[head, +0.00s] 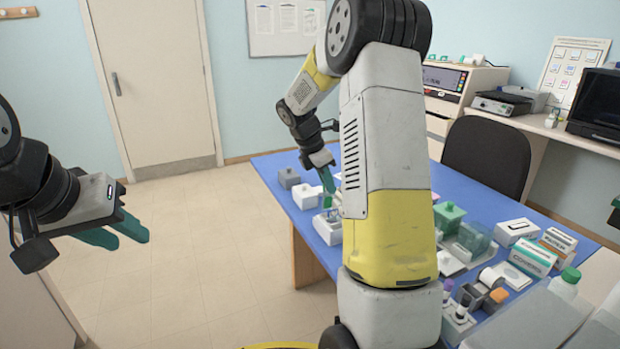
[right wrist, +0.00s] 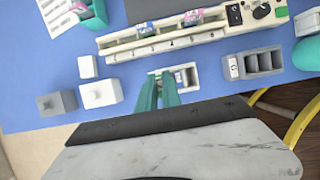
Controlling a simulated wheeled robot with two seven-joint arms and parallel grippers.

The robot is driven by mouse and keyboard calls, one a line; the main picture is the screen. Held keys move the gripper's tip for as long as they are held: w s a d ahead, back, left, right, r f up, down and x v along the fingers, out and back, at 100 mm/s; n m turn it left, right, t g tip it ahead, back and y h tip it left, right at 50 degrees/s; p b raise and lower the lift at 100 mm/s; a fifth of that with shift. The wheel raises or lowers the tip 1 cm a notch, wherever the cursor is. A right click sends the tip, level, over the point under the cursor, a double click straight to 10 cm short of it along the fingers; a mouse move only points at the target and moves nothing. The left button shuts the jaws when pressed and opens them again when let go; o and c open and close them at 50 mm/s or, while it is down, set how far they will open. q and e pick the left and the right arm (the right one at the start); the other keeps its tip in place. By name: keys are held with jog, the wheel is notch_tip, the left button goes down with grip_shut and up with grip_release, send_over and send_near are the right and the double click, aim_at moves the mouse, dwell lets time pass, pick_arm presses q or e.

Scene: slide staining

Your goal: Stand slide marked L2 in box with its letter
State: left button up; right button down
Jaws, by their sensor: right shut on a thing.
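My right gripper (right wrist: 160,92) is shut, its teal fingertips at a small white slotted box (right wrist: 188,76) on the blue table. What it holds is a thin thing, taken as the slide; the fingers hide it and I cannot read its mark. In the head view my right gripper (head: 328,182) points down over the same white box (head: 327,230). A second slotted box (right wrist: 255,64), grey with a small label, stands to the right in the right wrist view; its letter is too small to read. My left gripper (head: 118,232) is empty, fingers apart, off the table at the left.
A long white rack (right wrist: 180,38) lies behind the slotted boxes. A white lidded box (right wrist: 100,94) and a grey lidded box (right wrist: 57,105) stand to the left. My right arm hides the table's middle.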

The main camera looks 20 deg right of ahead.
aim_at(327, 209)
jog(key=shift+f, duration=3.3)
jog(key=shift+f, duration=0.25)
jog(key=c, duration=1.5)
grip_release()
jog(key=shift+o, duration=0.2)
jog(key=shift+v, duration=3.95)
